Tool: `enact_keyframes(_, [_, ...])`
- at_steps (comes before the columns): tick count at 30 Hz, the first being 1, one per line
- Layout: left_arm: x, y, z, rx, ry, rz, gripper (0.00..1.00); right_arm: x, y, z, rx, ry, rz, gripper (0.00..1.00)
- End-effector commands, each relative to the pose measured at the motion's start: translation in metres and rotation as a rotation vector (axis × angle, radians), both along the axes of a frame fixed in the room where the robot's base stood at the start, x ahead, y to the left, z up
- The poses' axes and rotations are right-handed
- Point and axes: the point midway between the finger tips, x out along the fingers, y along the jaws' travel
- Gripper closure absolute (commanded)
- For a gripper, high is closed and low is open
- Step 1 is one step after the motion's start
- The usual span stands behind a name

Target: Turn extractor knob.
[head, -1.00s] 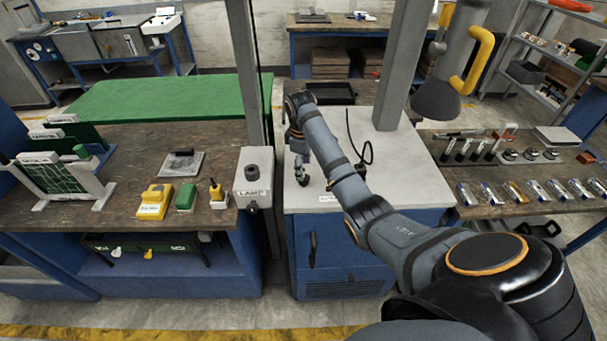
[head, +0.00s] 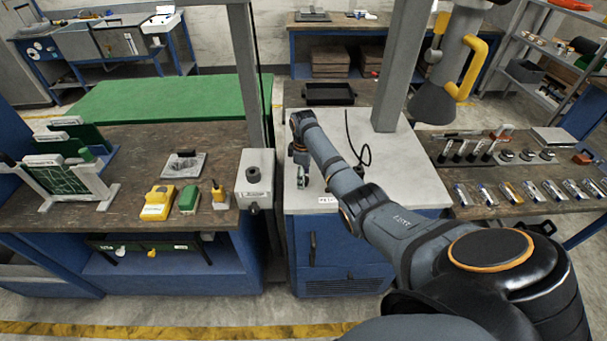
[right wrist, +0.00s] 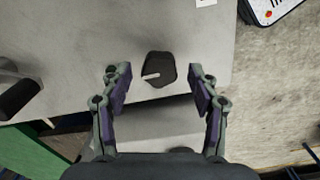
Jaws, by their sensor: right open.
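A black knob (right wrist: 160,69) with a white pointer mark sits on the grey cabinet top (right wrist: 75,85) in the right wrist view. My right gripper (right wrist: 160,80) is open, with one finger on each side of the knob and gaps between. The pointer points left in that view. In the head view my right gripper (head: 302,178) points down at the front left part of the cabinet top (head: 400,180) and largely hides the knob. My left gripper is not in view.
The grey box (head: 254,185) with a knob stands just left of the cabinet. A white label (head: 327,199) is at the cabinet's front edge. A black cable (head: 364,155) and a grey post (head: 395,80) stand behind, right of my arm.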

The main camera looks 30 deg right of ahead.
Motion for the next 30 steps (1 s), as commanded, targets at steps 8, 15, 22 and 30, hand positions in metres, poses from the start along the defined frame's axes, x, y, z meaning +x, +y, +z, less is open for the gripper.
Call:
enact_keyframes(8, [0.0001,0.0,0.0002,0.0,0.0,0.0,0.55,-0.0002,0.0001,-0.0034,0.0,0.0,0.0,0.39])
enact_keyframes(15, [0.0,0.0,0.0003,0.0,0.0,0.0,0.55,-0.0001,0.0,-0.0031,0.0,0.0,0.0,0.69])
enact_keyframes(22, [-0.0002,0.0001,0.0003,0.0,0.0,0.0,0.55,-0.0001,0.0001,-0.003,0.0,0.0,0.0,0.94])
enact_keyframes(30, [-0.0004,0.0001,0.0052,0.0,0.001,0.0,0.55,0.0001,0.0003,-0.0014,0.001,0.001,-0.047,0.94])
